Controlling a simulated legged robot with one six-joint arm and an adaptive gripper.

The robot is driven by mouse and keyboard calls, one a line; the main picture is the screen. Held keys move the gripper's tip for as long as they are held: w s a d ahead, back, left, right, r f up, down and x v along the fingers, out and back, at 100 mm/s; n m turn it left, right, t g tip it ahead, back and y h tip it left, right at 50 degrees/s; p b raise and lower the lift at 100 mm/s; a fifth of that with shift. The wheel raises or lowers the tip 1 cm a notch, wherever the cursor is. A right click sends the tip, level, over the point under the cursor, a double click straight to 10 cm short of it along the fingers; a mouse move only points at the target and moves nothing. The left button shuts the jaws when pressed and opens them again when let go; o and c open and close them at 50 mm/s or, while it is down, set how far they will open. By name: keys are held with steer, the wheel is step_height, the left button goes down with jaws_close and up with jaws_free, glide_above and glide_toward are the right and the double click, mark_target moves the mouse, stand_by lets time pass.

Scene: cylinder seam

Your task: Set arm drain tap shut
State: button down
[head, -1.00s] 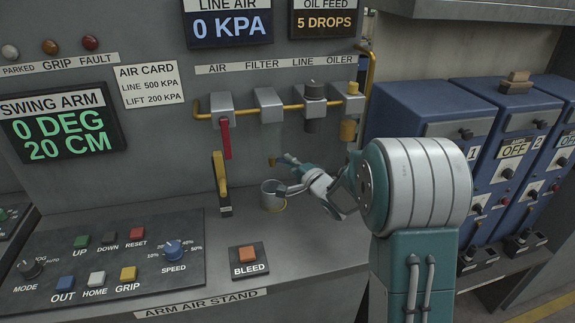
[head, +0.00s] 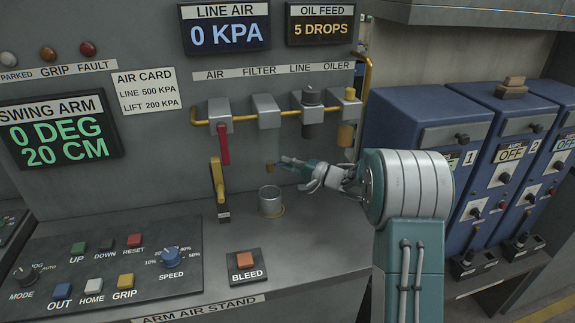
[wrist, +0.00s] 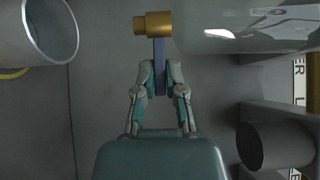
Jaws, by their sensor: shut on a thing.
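The drain tap (head: 269,167) is a small brass fitting under the filter on the wall. In the wrist view its brass body (wrist: 155,23) shows at the top, with a flat blue lever (wrist: 160,52) running from it toward my gripper. My gripper (head: 284,161) reaches in from the right at tap height. In the wrist view the fingers of my gripper (wrist: 160,78) are shut on the blue lever, one on each side. The filter's clear bowl (wrist: 240,30) is beside the tap. The head view is too small to show the lever's angle.
A metal cup (head: 270,201) stands on the bench below the tap, close under my gripper. A red-handled valve (head: 223,145) and a yellow lever (head: 217,185) are to the left. The oiler bowl (head: 346,134) hangs to the right. Bench front is clear around the bleed button (head: 245,259).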

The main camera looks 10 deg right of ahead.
steer(key=shift+f, duration=0.3)
steer(key=c, duration=0.7)
jaws_free()
steer(key=shift+w+d, duration=0.1)
steer(key=shift+r, duration=0.1)
steer(key=v, duration=1.2)
